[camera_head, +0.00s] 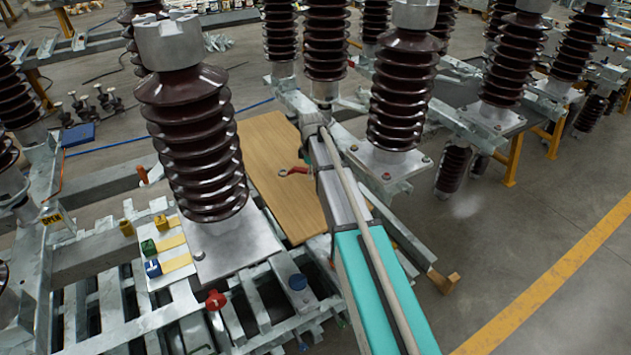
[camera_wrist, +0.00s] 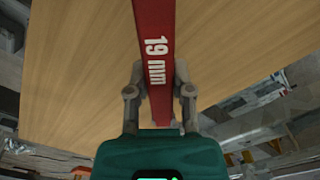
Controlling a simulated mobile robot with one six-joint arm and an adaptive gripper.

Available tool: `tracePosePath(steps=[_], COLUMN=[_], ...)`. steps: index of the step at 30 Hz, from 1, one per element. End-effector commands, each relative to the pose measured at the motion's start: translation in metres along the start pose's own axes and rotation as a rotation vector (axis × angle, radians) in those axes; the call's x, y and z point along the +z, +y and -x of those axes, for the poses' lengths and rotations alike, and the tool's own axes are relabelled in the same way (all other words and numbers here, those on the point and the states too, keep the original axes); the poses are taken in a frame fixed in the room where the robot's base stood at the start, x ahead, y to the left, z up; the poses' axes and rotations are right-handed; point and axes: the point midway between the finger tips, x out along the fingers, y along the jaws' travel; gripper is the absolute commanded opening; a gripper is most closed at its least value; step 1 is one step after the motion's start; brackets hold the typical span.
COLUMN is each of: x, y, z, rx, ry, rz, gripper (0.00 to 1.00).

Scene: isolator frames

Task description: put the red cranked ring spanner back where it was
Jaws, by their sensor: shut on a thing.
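The red cranked ring spanner (camera_wrist: 158,75) is in my gripper (camera_wrist: 160,90). The wrist view shows its red shank marked "19 mm" running between the two grey fingers, which are shut on it; its far end runs out of the top of the picture. In the head view a red end of the spanner (camera_head: 293,171) shows left of my arm, over the wooden board (camera_head: 268,140). The gripper fingers are hidden there behind my arm. The same board (camera_wrist: 80,70) fills much of the wrist view behind the spanner. I cannot tell whether the spanner touches it.
Brown ribbed insulators (camera_head: 200,140) stand close on both sides of the board. Steel frame rails (camera_head: 130,320) lie at the front left. A white plate with coloured blocks (camera_head: 160,245) and a red knob (camera_head: 215,300) sit near. Clear floor (camera_head: 540,240) is at the right.

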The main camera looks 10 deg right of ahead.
Motion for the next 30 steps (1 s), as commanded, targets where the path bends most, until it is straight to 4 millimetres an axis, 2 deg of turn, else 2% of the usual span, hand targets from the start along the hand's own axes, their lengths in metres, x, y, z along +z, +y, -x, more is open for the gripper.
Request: tracePosePath(steps=[7, 10, 19, 30], x=[-0.002, -0.004, -0.004, -0.004], y=[0.004, 0.009, 0.007, 0.007], z=[-0.006, -0.014, -0.038, -0.040], rx=[0.000, 0.000, 0.000, 0.000], ry=[0.000, 0.000, 0.000, 0.000], rz=[0.000, 0.000, 0.001, 0.001], gripper=[0.00, 0.00, 0.00, 0.00])
